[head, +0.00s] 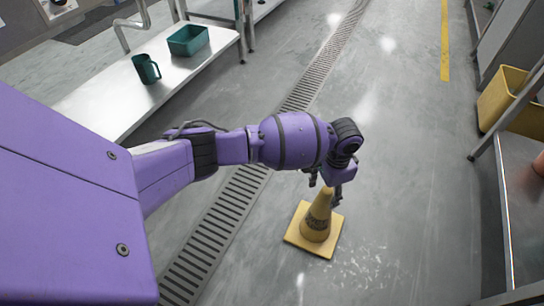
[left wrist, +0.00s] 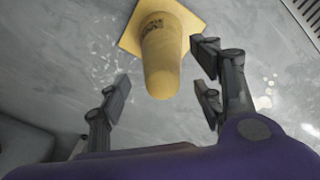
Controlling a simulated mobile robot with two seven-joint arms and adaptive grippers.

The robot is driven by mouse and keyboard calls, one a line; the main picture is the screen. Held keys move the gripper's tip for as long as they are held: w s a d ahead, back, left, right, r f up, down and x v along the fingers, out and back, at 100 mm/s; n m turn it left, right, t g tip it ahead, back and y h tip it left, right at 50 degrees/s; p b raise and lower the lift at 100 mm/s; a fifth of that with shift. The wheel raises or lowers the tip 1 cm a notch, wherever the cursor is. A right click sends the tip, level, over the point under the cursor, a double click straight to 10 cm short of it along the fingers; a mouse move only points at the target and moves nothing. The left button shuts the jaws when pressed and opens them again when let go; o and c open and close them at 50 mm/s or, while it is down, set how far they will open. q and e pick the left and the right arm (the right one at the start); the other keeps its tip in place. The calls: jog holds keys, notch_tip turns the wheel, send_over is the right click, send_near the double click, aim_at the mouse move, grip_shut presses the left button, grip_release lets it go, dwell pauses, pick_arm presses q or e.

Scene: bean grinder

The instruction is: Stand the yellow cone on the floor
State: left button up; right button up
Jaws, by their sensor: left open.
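The yellow cone (head: 317,222) stands upright on its square base on the grey floor in the head view, with dark print on its side. In the left wrist view the cone (left wrist: 160,55) points its tip toward my gripper. My left gripper (head: 325,188) is at the cone's top, and its fingers hide part of the tip in the head view. In the left wrist view the left gripper (left wrist: 163,100) is open, with its fingers on either side of the tip and gaps between. My right gripper is not in view.
A long floor drain grate (head: 215,225) runs beside the cone. A metal table (head: 110,98) at the upper left bears a green mug (head: 146,69) and a green bin (head: 188,40). A yellow bin (head: 505,98) and another table stand at the right. Floor right of the cone is clear.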

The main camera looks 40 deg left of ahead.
pick_arm(q)
notch_tip(320, 180, up, 6)
jog(key=shift+w+f+p, duration=0.1)
jog(key=shift+w+p, duration=0.05)
jog(key=shift+p, duration=0.8)
jog(key=shift+r, duration=0.45)
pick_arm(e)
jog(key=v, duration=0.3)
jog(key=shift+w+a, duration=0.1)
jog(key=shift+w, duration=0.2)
pick_arm(q)
jog(key=shift+f, duration=0.1)
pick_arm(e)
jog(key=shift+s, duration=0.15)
